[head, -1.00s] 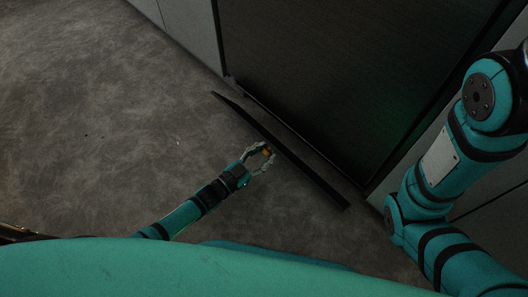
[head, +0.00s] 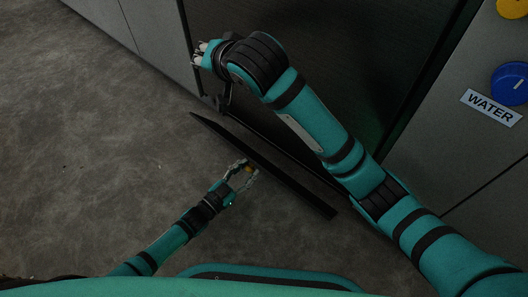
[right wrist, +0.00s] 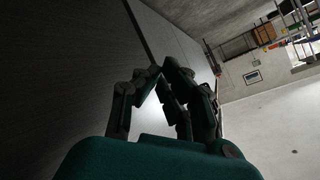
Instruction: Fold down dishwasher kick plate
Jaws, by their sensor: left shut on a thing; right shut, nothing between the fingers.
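The kick plate (head: 290,185) is a long dark strip in the head view, tilted out from the foot of the dark dishwasher front (head: 310,45), low over the floor. My left gripper (head: 250,170) is at the plate's outer edge, near its middle, shut on a small orange-yellow piece (head: 247,168). Whether this piece belongs to the plate I cannot tell. My right gripper (head: 200,52) is high at the dishwasher's left edge in the head view, empty. The right wrist view shows its fingers (right wrist: 160,72) with tips together.
A grey panel at right carries a "WATER" label (head: 491,107), a blue round part (head: 512,84) and a yellow one (head: 514,7). Grey cabinet fronts (head: 155,30) stand left of the dishwasher. The grey floor (head: 90,140) at left is clear.

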